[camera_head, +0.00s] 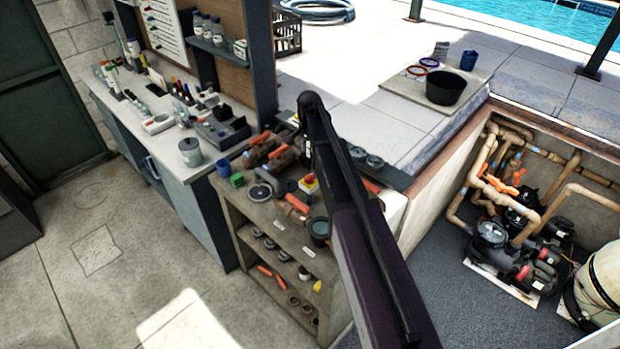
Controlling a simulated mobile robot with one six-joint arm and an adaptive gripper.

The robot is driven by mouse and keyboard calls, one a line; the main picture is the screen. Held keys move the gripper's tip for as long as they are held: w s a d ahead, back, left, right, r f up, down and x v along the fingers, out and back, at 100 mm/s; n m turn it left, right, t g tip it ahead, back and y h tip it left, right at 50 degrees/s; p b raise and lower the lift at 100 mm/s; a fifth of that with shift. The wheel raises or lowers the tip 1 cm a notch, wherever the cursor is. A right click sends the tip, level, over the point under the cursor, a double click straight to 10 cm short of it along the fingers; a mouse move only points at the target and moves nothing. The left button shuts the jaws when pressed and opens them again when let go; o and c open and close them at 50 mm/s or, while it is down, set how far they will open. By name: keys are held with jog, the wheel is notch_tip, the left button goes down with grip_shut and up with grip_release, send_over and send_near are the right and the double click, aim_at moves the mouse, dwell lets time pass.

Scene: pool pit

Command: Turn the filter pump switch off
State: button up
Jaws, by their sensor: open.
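Two dark pumps, one with a round clear lid (491,233), sit in the pit at the right among tan pipes (540,150) with orange valve handles (500,184). I cannot make out a switch clearly labelled for the filter pump. A small yellow box with a red button (309,182) sits on the shelf unit's top, just left of my arm; I cannot tell whether it is that switch. My dark arm crosses the middle of the view and covers part of the shelf unit. My gripper cannot be made out.
The crowded wooden shelf unit (240,215) joins a grey workbench (190,170) with tools and bottles. A cream tank (600,280) stands at the right edge. A black bucket (446,88) stands on the deck. The concrete floor at the left is clear.

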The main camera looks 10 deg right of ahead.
aim_at(310, 175)
jog(key=shift+f+b, duration=5.65)
jog(key=shift+f, duration=0.25)
jog(key=shift+c, duration=0.2)
